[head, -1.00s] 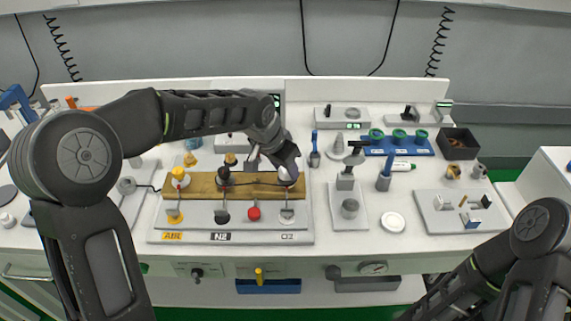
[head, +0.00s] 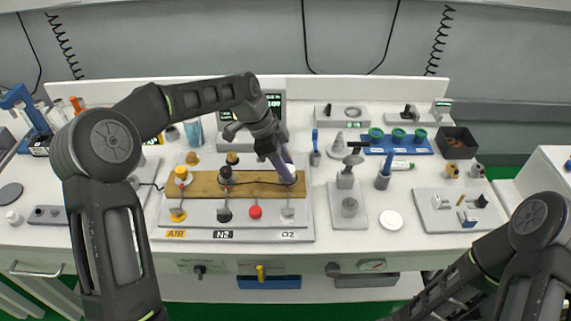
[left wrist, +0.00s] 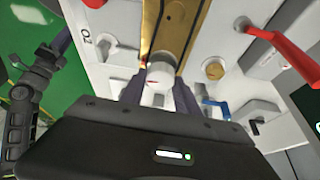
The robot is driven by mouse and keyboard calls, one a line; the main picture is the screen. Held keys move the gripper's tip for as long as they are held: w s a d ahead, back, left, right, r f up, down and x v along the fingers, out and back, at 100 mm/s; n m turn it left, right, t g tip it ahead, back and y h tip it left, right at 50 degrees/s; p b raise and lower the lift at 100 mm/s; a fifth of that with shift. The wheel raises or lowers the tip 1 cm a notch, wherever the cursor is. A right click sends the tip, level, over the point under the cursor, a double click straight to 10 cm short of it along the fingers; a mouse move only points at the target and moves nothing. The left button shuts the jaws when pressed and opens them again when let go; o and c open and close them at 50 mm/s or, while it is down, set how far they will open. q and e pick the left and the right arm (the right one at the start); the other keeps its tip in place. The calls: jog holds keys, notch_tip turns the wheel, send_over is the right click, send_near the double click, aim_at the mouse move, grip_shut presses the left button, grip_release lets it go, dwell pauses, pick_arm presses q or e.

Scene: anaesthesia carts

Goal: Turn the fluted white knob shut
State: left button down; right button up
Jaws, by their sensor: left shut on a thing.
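The fluted white knob (left wrist: 159,82) sits at the O2 end of a wooden rail, on the right of the gas panel (head: 160,229). In the left wrist view it stands between the two fingers of my left gripper (left wrist: 159,92), which is shut on it. A small red mark shows on its side. In the head view my left gripper (head: 289,177) comes down on the knob from above and hides most of it. My right arm shows at the lower right of the head view, but its gripper is out of view.
On the wooden rail (head: 253,184), yellow (head: 181,174) and black (head: 225,174) knobs stand left of my gripper. A front row of outlets includes a red knob (head: 255,211). A grey stand (head: 348,207) is close on the right. A monitor (head: 270,105) is behind.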

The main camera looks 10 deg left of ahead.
pick_arm(q)
jog(key=shift+m+g, duration=0.4)
jog(key=shift+m, duration=0.7)
jog(key=c, duration=0.9)
grip_release()
jog(key=shift+a+r, duration=0.1)
jog(key=b+v, duration=0.1)
jog(key=v, duration=0.6)
jog(key=shift+r, duration=0.3)
jog(key=shift+a, duration=0.15)
